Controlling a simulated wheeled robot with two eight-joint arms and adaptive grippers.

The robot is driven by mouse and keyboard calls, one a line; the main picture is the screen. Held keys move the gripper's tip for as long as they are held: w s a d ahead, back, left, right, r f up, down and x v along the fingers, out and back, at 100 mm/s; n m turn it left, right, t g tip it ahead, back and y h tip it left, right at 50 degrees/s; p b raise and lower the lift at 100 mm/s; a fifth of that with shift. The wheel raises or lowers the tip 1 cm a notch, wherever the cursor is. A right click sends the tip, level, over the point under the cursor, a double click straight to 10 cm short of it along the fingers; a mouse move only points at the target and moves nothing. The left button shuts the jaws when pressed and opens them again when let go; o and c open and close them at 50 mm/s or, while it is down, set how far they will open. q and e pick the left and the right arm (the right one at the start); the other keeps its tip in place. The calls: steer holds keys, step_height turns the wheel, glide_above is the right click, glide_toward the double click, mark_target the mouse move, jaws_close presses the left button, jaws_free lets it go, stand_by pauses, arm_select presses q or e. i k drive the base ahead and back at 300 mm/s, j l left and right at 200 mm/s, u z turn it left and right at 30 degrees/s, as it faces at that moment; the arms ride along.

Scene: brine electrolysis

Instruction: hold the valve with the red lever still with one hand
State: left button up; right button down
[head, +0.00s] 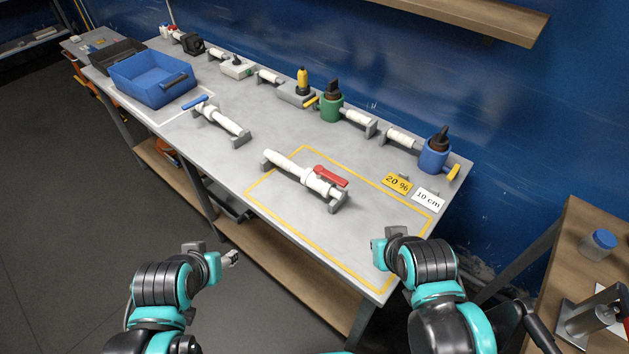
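The valve with the red lever (313,183) is a white pipe piece lying on grey supports inside a yellow outlined rectangle on the grey table. Its red lever (331,176) lies along the pipe, near the right end. My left gripper (231,258) is in front of the table, over the floor, well apart from the valve; its fingertips are too small to tell open from shut. My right arm's wrist is over the front right part of the table, right of and nearer than the valve, not touching it; its fingers are hidden.
A white pipe with a blue lever (222,119) lies left of the valve. A blue bin (154,78) stands further left. Green (331,106) and blue (435,156) fittings line the back. Labels "20 %" (397,183) and "10 cm" (428,199) lie at right.

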mark_target(318, 169)
steer(key=z, duration=0.7)
steer(key=j+z, duration=1.2)
steer(key=k+j+z, duration=0.1)
steer(key=j+z, duration=0.15)
steer(key=z, duration=0.15)
steer(key=k+j+z, duration=0.1)
steer(key=j, duration=0.4)
steer(key=k+j, duration=0.35)
steer(key=k+j+z, duration=0.15)
steer(key=j, duration=0.45)
steer(key=k+j, duration=0.35)
steer(key=k+j+z, duration=0.15)
steer(key=j, duration=0.4)
steer(key=k, duration=0.1)
